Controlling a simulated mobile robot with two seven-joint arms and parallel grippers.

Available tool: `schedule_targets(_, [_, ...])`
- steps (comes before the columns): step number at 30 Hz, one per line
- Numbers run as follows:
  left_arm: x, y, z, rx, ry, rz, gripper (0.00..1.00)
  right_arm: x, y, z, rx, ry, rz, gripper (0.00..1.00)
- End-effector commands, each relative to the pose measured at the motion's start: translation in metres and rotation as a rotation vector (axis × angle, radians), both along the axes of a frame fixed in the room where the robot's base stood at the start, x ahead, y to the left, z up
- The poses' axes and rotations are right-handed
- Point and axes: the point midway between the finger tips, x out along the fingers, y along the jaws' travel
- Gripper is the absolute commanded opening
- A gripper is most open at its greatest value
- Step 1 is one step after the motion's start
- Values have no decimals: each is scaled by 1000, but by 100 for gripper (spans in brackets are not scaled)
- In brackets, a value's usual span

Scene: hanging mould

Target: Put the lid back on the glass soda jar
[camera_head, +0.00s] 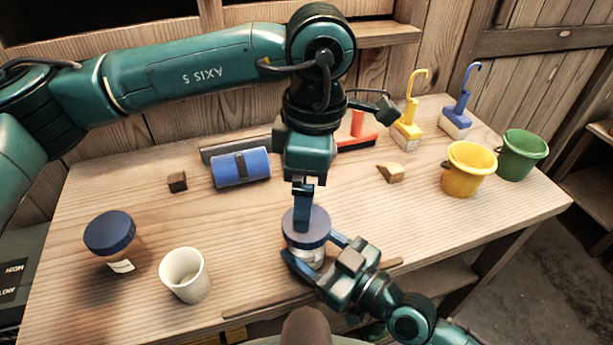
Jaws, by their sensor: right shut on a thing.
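The glass soda jar (321,257) stands near the front middle of the table, clear with pale contents, partly hidden by my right gripper. A blue lid (318,233) is at the jar's mouth; I cannot tell whether it is fully seated or just above the rim. My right gripper (311,254) is shut around the jar's side, one finger on each side. My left gripper (303,212) points down from above, its fingers at the lid's top. It is seen side-on, so I cannot tell whether its fingers are open or shut on the lid.
A brown jar with a blue lid (110,234) and a white cup (185,275) stand at left. Yellow (468,170) and green buckets (522,154) and brushes (408,130) stand right.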

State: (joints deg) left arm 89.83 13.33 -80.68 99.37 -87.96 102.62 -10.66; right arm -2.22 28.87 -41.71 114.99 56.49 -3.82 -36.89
Motion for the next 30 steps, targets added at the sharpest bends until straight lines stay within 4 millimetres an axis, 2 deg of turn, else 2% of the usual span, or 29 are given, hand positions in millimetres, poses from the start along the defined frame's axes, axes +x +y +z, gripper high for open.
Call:
schedule_targets(6, [0,1,4,-27,-29,453,86,0,0,-1,-2,1,1,0])
schedule_targets(12, [0,1,7,-45,-37,727,86,0,0,-1,-2,1,1,0])
schedule_targets(18, [-1,1,8,-50,-39,826,86,0,0,-1,-2,1,1,0])
schedule_targets(30, [-1,1,3,-48,-39,829,86,0,0,-1,-2,1,1,0])
